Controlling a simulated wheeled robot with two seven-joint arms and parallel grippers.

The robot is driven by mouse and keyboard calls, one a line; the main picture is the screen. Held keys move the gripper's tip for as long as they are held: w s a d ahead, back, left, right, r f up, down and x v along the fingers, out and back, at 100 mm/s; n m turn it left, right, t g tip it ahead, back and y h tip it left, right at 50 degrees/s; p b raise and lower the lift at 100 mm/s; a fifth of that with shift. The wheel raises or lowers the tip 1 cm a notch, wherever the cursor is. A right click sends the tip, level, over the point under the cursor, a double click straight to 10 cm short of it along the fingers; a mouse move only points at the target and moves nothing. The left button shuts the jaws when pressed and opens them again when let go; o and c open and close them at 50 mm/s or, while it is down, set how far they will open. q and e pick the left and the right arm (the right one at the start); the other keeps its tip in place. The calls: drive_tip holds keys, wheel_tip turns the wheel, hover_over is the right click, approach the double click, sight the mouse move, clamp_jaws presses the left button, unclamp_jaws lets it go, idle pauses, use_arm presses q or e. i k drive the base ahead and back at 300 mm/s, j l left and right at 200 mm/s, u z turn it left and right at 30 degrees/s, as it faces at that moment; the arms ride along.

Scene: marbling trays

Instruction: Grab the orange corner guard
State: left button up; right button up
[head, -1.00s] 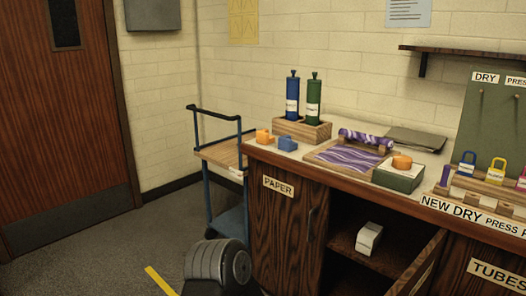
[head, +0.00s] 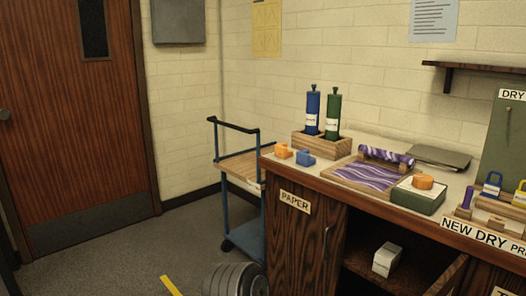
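The orange corner guard (head: 283,151) is a small blocky piece on the counter top near its left end, in the head view. A similar blue corner guard (head: 305,158) sits just to its right. Both stand in front of a wooden block holding a blue and a green bottle. Neither of my grippers shows in the head view. Nothing covers the orange corner guard.
A blue-framed cart (head: 240,165) stands at the counter's left end. On the counter (head: 318,180) are a purple marbled tray (head: 337,175), a green box (head: 418,200) and a wooden bottle holder (head: 343,147). The floor by the door (head: 100,135) is clear.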

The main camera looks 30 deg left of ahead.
sight(281, 150)
drive_tip(key=i+l+u, duration=0.2)
drive_tip(key=u, duration=0.3)
drive_tip(key=i+l+u, duration=0.15)
drive_tip(key=l+u, duration=0.3)
drive_tip(key=i+l+u, duration=0.1)
drive_tip(key=l+u, duration=0.4)
drive_tip(key=j, duration=0.1)
